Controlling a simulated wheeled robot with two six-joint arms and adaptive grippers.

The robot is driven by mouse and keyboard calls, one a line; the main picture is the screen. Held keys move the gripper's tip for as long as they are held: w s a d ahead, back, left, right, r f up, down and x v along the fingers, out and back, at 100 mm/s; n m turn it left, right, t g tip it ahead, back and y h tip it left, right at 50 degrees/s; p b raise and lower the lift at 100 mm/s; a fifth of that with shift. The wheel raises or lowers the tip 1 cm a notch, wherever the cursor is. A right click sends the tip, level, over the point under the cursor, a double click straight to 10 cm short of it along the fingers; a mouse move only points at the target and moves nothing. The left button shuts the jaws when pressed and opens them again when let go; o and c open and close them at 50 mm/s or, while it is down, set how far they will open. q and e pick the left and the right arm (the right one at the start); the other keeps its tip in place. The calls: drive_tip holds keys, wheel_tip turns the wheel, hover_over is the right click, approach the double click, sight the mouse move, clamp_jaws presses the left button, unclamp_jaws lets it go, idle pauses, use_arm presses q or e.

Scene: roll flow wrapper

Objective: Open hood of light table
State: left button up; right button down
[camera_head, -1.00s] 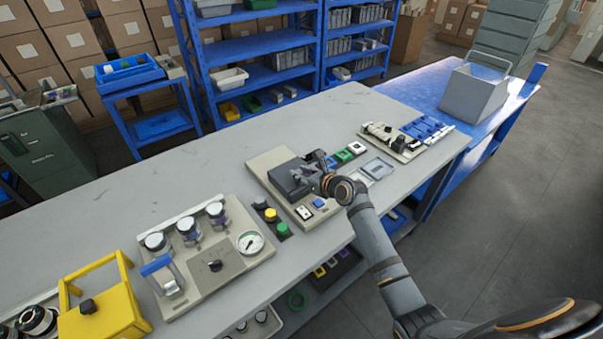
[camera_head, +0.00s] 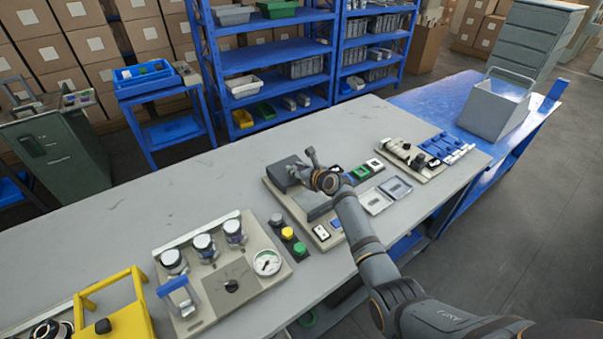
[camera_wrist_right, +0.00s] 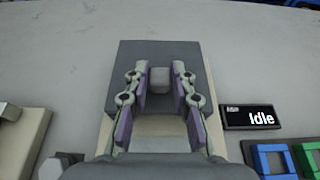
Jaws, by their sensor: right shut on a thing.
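The light table (camera_head: 275,188) is a beige unit on the grey workbench. Its dark grey hood (camera_head: 283,173) is at the back of the unit, looking raised and tilted back, with a grey surface showing in front of it. My right gripper (camera_head: 311,166) is at the hood's right side. In the right wrist view, the fingers of my right gripper (camera_wrist_right: 160,74) are closed around a small light grey block, the handle (camera_wrist_right: 160,80), on the dark hood (camera_wrist_right: 160,50). My left gripper is not in view.
A display reading "Idle" (camera_wrist_right: 250,117) is beside the unit. A button strip (camera_head: 288,234) and a gauge panel (camera_head: 232,284) are left of it. Small trays (camera_head: 376,201) and a tool board (camera_head: 412,160) are to the right. The bench behind is clear.

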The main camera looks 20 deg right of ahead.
drive_tip(key=shift+s, duration=0.2)
drive_tip(key=c, duration=1.4)
unclamp_jaws()
drive_tip(key=shift+o, duration=1.4)
drive_tip(key=shift+d, duration=0.1)
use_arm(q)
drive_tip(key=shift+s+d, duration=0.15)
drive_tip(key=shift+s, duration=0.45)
use_arm(e)
drive_tip(key=v, duration=1.2)
drive_tip(key=shift+f, duration=0.1)
